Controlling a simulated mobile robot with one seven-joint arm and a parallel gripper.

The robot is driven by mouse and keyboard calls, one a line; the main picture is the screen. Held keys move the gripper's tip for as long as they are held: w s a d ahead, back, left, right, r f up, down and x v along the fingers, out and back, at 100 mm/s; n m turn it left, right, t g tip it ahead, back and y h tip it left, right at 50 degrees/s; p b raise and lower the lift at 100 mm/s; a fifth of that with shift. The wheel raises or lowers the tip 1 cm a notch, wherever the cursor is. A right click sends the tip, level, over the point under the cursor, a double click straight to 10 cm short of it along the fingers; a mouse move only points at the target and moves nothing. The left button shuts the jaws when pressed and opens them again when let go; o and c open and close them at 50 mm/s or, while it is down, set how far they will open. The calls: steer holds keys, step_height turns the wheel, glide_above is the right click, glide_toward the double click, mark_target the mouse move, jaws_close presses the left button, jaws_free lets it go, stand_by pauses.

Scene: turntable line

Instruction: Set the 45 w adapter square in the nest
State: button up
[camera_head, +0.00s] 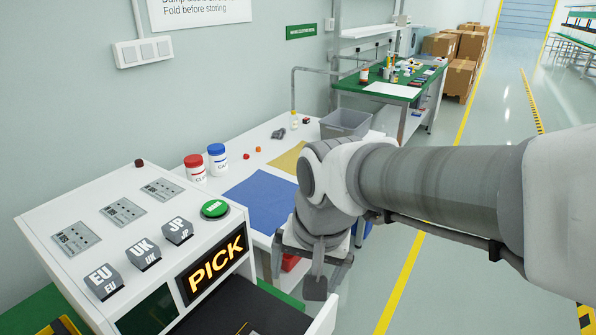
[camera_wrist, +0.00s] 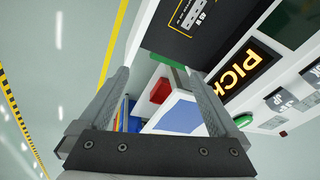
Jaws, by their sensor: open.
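My gripper (camera_head: 307,272) hangs in front of the white console, with its fingers apart; in the wrist view (camera_wrist: 157,78) nothing is between them. Above them in the wrist view is a black surface (camera_wrist: 165,38) with yellow lines and a pale patterned piece (camera_wrist: 191,20) beside lettering that seems to read 45 W. I cannot tell whether this piece is the adapter or part of the nest. In the head view the black surface (camera_head: 265,308) is cut off at the bottom edge, with a bit of yellow marking. No nest is clearly recognisable.
The console (camera_head: 150,190) carries EU, UK and JP blocks, a green button (camera_head: 215,208) and a lit PICK sign (camera_head: 214,264). Behind it, a white table holds a blue mat (camera_head: 262,204), red- and blue-lidded jars and a grey bin (camera_head: 345,124). Floor at right is clear.

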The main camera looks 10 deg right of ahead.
steer(key=s+d+r+n+t+h, duration=0.1)
steer(key=s+d+r+n+t, duration=0.1)
steer(key=s+d, duration=0.4)
step_height(320, 180, up, 2)
steer(key=shift+d+r+n+t, duration=0.1)
steer(key=shift+d+n+t, duration=0.3)
steer(key=shift+d+n, duration=0.5)
steer(key=shift+s, duration=0.2)
